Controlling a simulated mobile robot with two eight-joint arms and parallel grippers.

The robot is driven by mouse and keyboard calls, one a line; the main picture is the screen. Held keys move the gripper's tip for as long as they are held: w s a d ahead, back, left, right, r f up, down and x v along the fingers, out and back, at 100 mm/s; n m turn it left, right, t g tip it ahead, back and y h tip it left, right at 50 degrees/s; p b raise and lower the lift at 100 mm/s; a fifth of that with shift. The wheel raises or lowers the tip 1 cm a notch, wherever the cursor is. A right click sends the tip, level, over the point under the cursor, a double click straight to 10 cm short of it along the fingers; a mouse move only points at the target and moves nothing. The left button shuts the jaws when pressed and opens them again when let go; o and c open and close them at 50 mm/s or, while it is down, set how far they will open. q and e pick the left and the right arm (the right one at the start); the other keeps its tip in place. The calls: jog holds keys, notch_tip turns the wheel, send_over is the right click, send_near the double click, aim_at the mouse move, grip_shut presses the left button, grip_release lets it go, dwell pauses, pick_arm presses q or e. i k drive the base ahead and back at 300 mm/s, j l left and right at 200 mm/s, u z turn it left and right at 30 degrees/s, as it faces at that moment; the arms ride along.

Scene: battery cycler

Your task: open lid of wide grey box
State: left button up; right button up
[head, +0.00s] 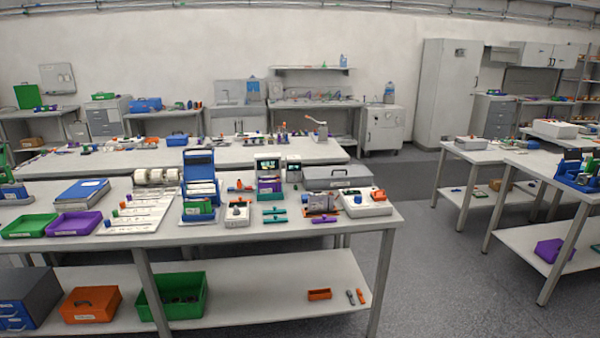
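A wide grey box (338,178) stands near the back right of the nearest table, with its lid down. A dark handle or latch shows on it. Its lower front is partly hidden by the devices in front of it. Neither of my grippers is in view.
The near table (374,226) is crowded: a white device with orange parts (367,203), a blue rack (199,170), a green tray (29,226) and a purple tray (75,224). Its shelf holds an orange box (90,304) and a green bin (173,310). Open floor (450,270) lies to the right.

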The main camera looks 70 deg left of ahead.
aim_at(351, 171)
jog(key=u, duration=2.15)
jog(key=i+l, duration=0.1)
jog(key=i, duration=0.3)
jog(key=i+l+u, duration=0.1)
jog(key=i, duration=0.35)
jog(key=i+l, duration=0.15)
jog(key=i, duration=0.25)
jog(key=j+u, duration=0.05)
